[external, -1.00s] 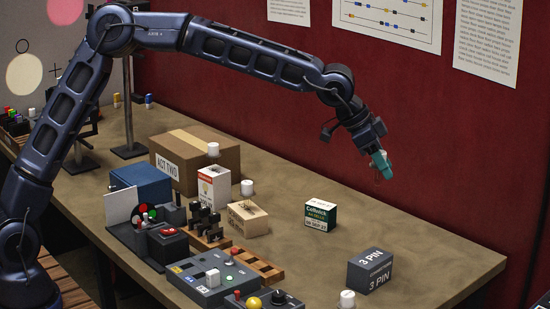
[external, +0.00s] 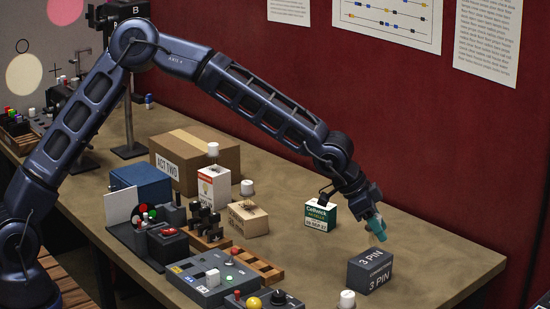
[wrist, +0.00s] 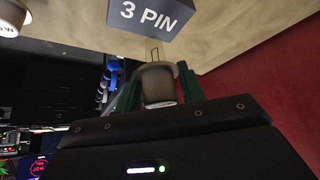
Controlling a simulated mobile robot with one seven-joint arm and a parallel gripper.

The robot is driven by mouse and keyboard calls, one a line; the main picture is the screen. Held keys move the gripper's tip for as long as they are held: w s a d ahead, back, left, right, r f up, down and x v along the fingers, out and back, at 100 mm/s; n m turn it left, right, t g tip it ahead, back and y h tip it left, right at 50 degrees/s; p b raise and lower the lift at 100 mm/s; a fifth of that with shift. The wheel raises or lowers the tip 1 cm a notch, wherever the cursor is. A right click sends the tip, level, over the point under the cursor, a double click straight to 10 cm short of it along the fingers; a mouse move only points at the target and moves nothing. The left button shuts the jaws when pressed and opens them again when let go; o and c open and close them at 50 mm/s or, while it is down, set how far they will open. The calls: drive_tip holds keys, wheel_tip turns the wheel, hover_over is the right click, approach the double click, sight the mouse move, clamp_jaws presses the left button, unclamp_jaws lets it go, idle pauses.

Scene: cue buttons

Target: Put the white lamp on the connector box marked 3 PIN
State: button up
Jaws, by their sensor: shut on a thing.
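The dark connector box marked 3 PIN (external: 371,269) stands on the table at the right. In the wrist view it shows at the top (wrist: 150,18). My gripper (external: 377,229) hangs tilted just above the box and looks apart from it. In the wrist view its green fingers (wrist: 158,88) are shut around a short pale cylinder with a thin wire loop, which looks like the white lamp (wrist: 159,82) in shade. In the external view the fingers mostly hide the lamp.
A Calistock carton (external: 321,214) stands left of my gripper. An ACT TWO carton (external: 195,160), small boxes and control panels (external: 214,277) fill the left. The table right of the 3 PIN box is clear.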

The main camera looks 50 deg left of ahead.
drive_tip(key=shift+f, duration=1.5)
drive_tip(key=shift+f, duration=0.15)
drive_tip(key=o, duration=1)
drive_tip(key=shift+c, duration=0.2)
